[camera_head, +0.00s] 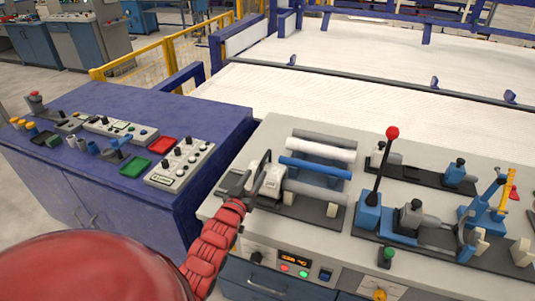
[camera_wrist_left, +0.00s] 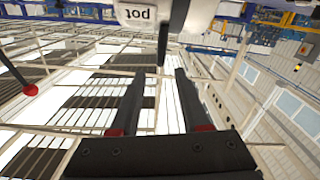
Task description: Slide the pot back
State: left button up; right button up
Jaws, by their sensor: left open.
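The pot (camera_head: 270,181) is a white-grey block at the left end of a rack on the grey workbench. A dark handle rises on its left side. In the left wrist view the pot (camera_wrist_left: 145,14) shows at the top edge, with its "pot" label upside down. A dark bar beside the label points down toward the gap between my fingers. My left gripper (camera_head: 240,188) is at the pot's left side; its two dark fingers (camera_wrist_left: 160,76) are apart with nothing clearly held. Contact with the handle cannot be told. My right gripper is not in view.
Beside the pot lie white, blue and grey pipes (camera_head: 318,172). A lever with a red knob (camera_head: 392,133) stands to the right, near blue clamps (camera_head: 398,222). A blue control desk (camera_head: 200,120) stands left of the workbench (camera_head: 262,222), with a narrow gap between.

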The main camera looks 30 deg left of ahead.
aim_at(269, 152)
pick_arm(q)
jog(key=p+x, duration=0.1)
jog(key=x, duration=1)
jog(key=shift+r, duration=0.1)
jog(key=shift+s, duration=0.1)
grip_shut()
dwell(1.0)
